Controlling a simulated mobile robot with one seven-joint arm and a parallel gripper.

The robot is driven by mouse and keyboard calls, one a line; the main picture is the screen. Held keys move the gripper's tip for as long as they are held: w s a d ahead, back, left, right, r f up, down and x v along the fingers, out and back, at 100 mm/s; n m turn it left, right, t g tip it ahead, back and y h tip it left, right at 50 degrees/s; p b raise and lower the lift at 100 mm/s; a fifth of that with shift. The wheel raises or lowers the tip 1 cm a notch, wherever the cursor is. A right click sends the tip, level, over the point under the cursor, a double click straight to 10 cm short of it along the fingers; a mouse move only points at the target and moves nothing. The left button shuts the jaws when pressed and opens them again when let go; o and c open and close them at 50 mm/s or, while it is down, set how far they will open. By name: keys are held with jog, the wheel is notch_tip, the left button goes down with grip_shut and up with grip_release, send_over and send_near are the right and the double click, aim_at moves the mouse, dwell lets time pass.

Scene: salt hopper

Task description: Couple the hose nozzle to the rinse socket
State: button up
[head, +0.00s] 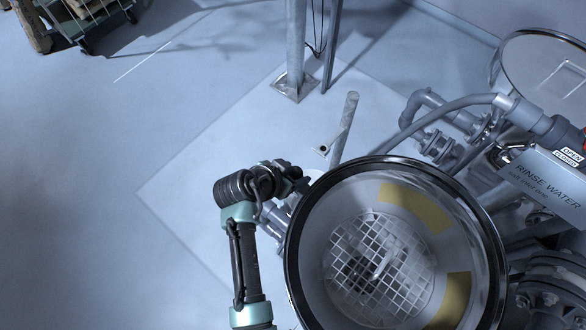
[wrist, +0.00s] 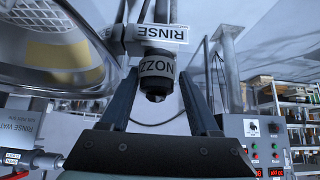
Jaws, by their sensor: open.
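My gripper (wrist: 158,105) is open, with one finger on each side of a dark cylindrical nozzle (wrist: 155,84). The nozzle bears a white label with letters like "NOZZ", and its narrow tip faces down in the wrist view. I cannot tell whether the fingers touch it. A white plate reading "RINSE" (wrist: 162,33) is just above it; whether this marks the rinse socket is unclear. In the head view my gripper is largely hidden near the hopper's upper left rim. A grey hose (head: 440,107) curves to a fitting at the right.
The round hopper (head: 298,275) with a grate inside stands close to my arm. Pipes and a "RINSE WATER" box (head: 548,182) crowd the right. A post (head: 296,50) stands behind. The wrist view shows a control panel (wrist: 265,150) and shelves at the right.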

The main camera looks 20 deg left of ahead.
aim_at(292, 175)
jog(key=shift+s+d+r+p, duration=0.1)
jog(key=shift+s+r+p, duration=0.8)
jog(key=shift+s+r, duration=0.15)
jog(key=shift+s+a+r+p, duration=0.35)
jog(key=shift+a+r+p, duration=0.1)
jog(key=shift+r+p, duration=0.2)
jog(key=shift+p+v, duration=0.6)
jog(key=shift+v, duration=0.15)
jog(key=b+v, duration=0.2)
jog(key=v, duration=1.1)
jog(key=shift+f, duration=0.1)
